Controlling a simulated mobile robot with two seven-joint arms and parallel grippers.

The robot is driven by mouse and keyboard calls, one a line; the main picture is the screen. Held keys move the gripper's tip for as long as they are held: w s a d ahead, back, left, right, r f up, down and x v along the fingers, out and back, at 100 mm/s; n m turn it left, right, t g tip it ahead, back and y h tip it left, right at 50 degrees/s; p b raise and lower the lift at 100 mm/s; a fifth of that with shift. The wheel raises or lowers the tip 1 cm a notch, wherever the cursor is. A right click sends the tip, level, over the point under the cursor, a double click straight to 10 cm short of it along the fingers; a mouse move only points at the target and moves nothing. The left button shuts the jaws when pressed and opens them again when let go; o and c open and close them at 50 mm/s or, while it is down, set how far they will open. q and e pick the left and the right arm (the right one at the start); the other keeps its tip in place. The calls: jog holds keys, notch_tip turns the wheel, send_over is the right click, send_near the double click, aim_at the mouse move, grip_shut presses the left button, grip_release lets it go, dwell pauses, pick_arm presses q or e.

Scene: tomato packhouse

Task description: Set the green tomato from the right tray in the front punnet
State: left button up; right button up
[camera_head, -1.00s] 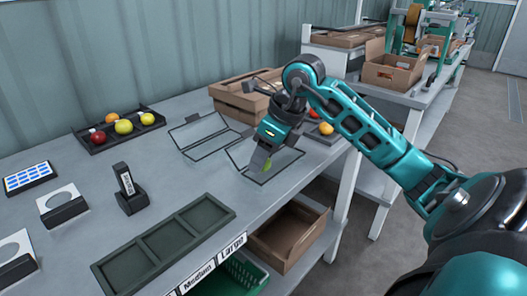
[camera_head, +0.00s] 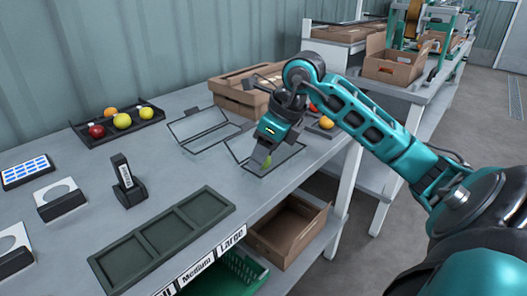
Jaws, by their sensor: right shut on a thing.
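My right gripper (camera_head: 264,164) is shut on the green tomato (camera_head: 267,162), which shows only in part between the fingers. It points down inside the outline of the front punnet (camera_head: 243,163), a clear open tray with dark edges. I cannot tell whether the tomato touches the punnet floor. A second punnet (camera_head: 191,137) of the same kind lies behind and to the left. The right tray is mostly hidden behind my right arm; an orange tomato (camera_head: 326,122) shows there. My left gripper is not in view.
A dark tray (camera_head: 93,145) at the back left holds red, yellow and orange tomatoes. A green three-part tray (camera_head: 165,238) lies along the front edge. A black stand (camera_head: 130,194) and a blue-screened pad (camera_head: 27,172) are to the left. Cardboard boxes (camera_head: 240,100) stand behind the punnets.

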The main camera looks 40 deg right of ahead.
jog(key=o, duration=0.8)
jog(key=shift+c, duration=1.4)
jog(key=shift+r+p, duration=2.35)
jog(key=shift+r, duration=0.75)
jog(key=shift+s+f, duration=0.1)
